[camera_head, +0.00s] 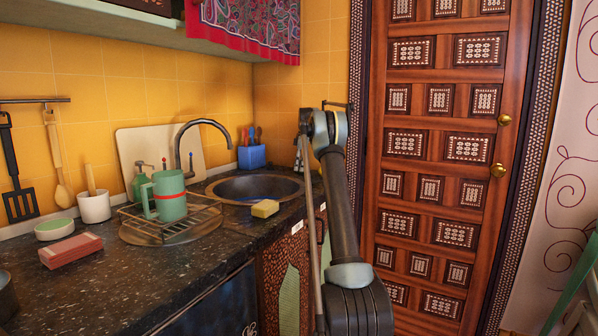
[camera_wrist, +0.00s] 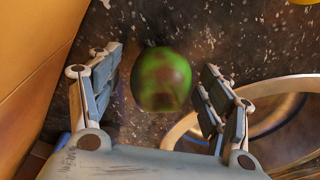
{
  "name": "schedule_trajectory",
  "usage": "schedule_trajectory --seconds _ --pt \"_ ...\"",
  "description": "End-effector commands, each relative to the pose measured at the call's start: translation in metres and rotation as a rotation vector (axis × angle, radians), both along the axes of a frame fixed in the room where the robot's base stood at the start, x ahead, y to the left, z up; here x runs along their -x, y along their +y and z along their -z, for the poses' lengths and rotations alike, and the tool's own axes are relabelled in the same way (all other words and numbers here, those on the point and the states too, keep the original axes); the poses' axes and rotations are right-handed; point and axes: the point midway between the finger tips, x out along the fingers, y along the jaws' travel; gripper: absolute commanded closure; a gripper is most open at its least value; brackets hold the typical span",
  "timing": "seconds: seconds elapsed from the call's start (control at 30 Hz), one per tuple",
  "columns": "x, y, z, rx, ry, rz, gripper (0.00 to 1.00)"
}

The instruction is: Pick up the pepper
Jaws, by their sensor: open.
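A round green pepper (camera_wrist: 163,79) with reddish-brown patches shows in the wrist view, on or just above the dark speckled counter (camera_wrist: 135,25). My gripper (camera_wrist: 161,64) is open, with one finger on each side of the pepper. Gaps show between the pepper and both fingers, so it is not gripped. In the head view I cannot make out the pepper, and my arm covers the far end of the counter beside the sink.
The round sink (camera_head: 254,187) lies close by; its rim (camera_wrist: 185,128) is right beside my right finger in the wrist view. A yellow wall (camera_wrist: 32,50) rises on the left. A blue utensil holder (camera_head: 252,157), a faucet (camera_head: 203,123) and a yellow sponge (camera_head: 265,209) stand near the sink.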

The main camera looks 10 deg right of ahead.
Motion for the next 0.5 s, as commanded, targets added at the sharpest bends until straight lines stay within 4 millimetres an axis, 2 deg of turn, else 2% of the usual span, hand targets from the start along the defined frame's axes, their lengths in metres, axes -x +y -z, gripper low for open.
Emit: schedule_trajectory --seconds 0.3,0.5 --pt "0.0 0.0008 0.0045 0.0 0.0 0.0 0.28" --pt "-0.0001 0.0009 0.0044 0.0 0.0 0.0 0.74"
